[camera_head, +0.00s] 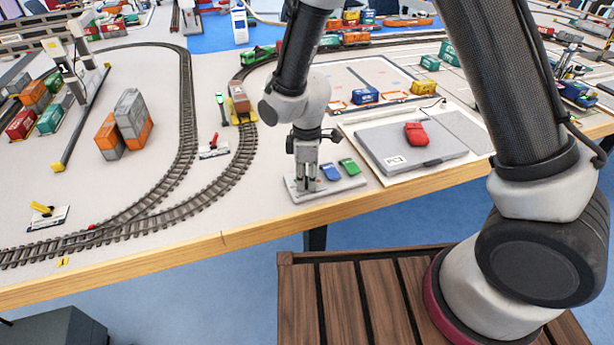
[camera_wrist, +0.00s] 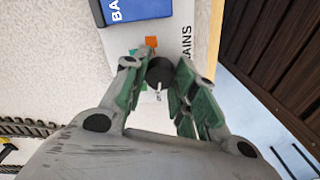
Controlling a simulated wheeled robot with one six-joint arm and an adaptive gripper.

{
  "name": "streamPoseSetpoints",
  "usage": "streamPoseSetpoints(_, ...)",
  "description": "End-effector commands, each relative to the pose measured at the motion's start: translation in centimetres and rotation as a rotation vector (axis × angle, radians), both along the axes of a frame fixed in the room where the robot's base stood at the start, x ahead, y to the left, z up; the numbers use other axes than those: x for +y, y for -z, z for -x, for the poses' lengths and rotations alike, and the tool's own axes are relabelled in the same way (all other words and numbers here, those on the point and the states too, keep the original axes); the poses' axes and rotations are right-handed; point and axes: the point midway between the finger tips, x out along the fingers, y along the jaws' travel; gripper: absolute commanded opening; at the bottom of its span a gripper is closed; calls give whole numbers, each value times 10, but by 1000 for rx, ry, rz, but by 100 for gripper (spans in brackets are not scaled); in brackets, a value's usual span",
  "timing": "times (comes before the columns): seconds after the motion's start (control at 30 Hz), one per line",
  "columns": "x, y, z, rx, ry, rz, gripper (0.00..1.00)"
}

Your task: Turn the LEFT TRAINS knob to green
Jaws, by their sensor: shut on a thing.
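The control plate (camera_head: 345,186) lies flat near the table's front edge; it also shows in the wrist view (camera_wrist: 176,42), with part of a printed label ending in "AINS". The black round knob (camera_wrist: 160,71) sits between my fingertips, with a pale pointer on its near side, toward my palm. My gripper (camera_head: 306,184) points down at the plate's left part and is shut on the knob, also in the wrist view (camera_wrist: 159,78).
A blue block (camera_head: 331,172) and a green block (camera_head: 349,166) sit on the plate, right of my gripper. A grey box with a red piece (camera_head: 416,134) stands further right. Curved train track (camera_head: 215,188) runs at left. The wooden table edge (camera_head: 230,235) is close in front.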

Motion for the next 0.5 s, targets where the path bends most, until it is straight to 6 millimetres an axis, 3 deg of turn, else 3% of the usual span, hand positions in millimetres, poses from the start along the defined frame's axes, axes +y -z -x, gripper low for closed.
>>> streamPoseSetpoints(0.5, 0, 0, 0, -1, 270, -1, 4)
